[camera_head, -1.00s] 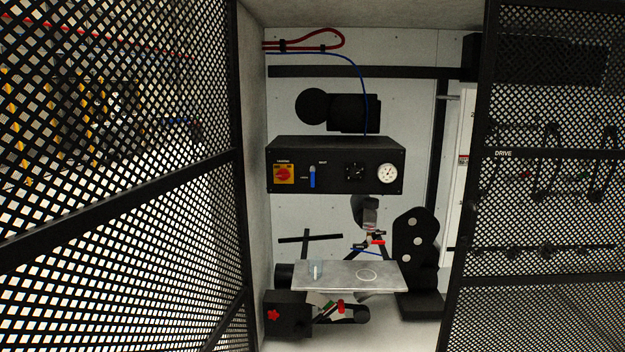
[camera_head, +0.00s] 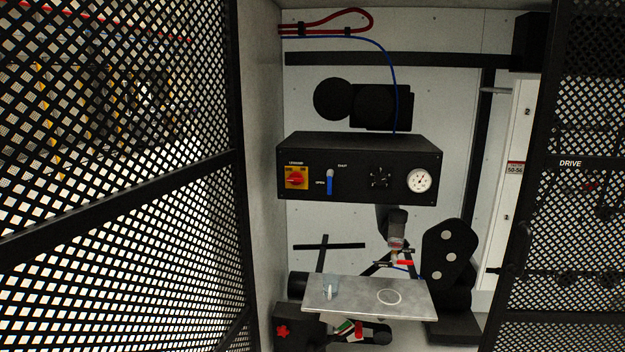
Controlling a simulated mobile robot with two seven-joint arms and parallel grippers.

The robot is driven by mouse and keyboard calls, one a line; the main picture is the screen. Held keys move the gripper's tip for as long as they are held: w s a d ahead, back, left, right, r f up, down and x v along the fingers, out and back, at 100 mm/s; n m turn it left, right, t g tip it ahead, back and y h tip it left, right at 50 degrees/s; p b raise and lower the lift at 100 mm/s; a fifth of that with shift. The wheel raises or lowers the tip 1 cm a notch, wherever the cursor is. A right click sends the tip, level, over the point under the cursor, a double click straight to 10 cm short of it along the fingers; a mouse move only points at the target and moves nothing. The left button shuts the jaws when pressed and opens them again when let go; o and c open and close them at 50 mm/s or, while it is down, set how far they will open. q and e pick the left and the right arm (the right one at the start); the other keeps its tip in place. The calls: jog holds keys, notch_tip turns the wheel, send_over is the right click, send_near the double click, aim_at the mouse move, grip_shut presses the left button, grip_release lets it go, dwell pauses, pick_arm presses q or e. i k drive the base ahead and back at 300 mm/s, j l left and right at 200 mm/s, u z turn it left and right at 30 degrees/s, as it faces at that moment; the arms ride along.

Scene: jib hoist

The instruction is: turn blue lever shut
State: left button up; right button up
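The blue lever (camera_head: 330,182) is on the front face of a black control box (camera_head: 357,168) on the back wall of the bay. It is small and stands upright, with a small "OPEN" label to its left and what looks like "SHUT" above it. Neither of my grippers shows in the head view, and nothing touches the lever.
Left of the lever is a yellow plate with a red rotary switch (camera_head: 297,179); to its right are a black dial (camera_head: 379,178) and a white gauge (camera_head: 419,181). Mesh panels flank the opening, left (camera_head: 120,200) and right (camera_head: 590,230). A grey plate (camera_head: 360,297) lies below the box.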

aim_at(330, 173)
jog(key=i+l+u, duration=0.45)
jog(key=i+l, duration=0.25)
